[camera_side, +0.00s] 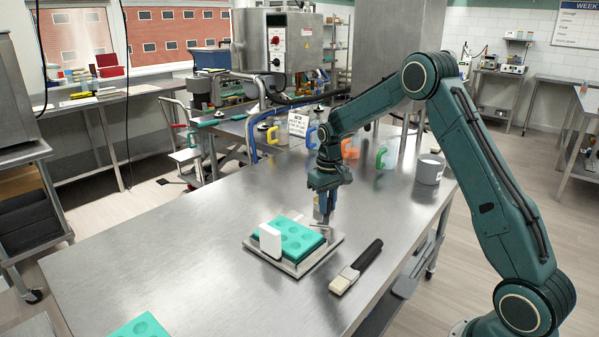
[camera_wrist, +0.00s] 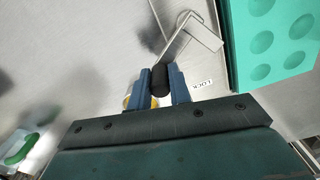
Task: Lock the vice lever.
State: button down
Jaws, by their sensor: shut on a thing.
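The vice lever is a bent metal rod (camera_wrist: 180,38) with a black knob (camera_wrist: 160,80) in the wrist view. My gripper (camera_wrist: 160,72) has its two blue fingers closed on either side of the knob. A LOCK label (camera_wrist: 201,83) lies on the metal plate just right of the fingers. In the side view my gripper (camera_side: 325,217) points down at the back right of the vice's metal base (camera_side: 297,265); the lever is small there. A teal mold (camera_side: 296,238) sits on the base, with a white block (camera_side: 270,240) against its left side.
A brush with a black handle (camera_side: 367,255) lies right of the vice. Another teal mold (camera_side: 142,328) is at the table's near edge. The left part of the table (camera_side: 170,240) is clear.

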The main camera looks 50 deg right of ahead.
jog(key=n, duration=0.1)
jog(key=w+a+n, duration=0.1)
jog(key=n, duration=0.1)
jog(key=shift+w, duration=0.2)
jog(key=n, duration=0.1)
jog(key=a+n, duration=0.1)
jog(key=shift+w+a+n, duration=0.1)
jog(key=shift+w+n, duration=0.3)
jog(key=n, duration=0.1)
jog(key=a+n, duration=0.1)
jog(key=shift+w+a+n, duration=0.15)
jog(key=shift+w+n, duration=0.15)
jog(key=shift+w+a+n, duration=0.1)
jog(key=shift+a+n, duration=0.35)
jog(key=shift+n, duration=0.4)
jog(key=shift+a+n, duration=0.4)
jog(key=shift+n, duration=0.45)
jog(key=c, duration=1.3)
grip_release()
jog(key=shift+r, duration=0.15)
